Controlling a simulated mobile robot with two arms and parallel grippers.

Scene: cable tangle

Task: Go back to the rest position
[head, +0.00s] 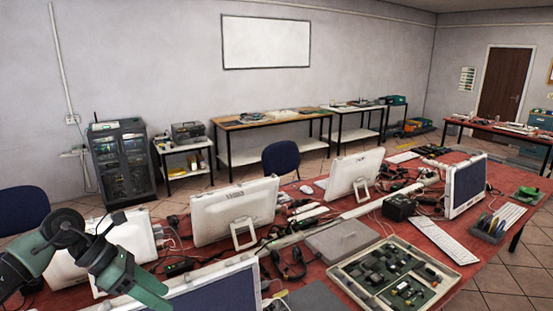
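My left arm comes in from the lower left, with my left gripper (150,290) at its end, over the near left part of the red table (469,258). The gripper is seen from the side, dark green and grey, and I cannot tell whether its fingers are apart. No object shows clearly in it. My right gripper is not in view. Dark cables (290,262) lie loosely on the table among the monitors.
Several white monitors, one of them in the middle (234,210), crowd the table. A tray of circuit boards (448,285), a closed grey laptop (342,241) and a white keyboard (444,240) lie to the right. A blue chair (281,159) stands behind the table.

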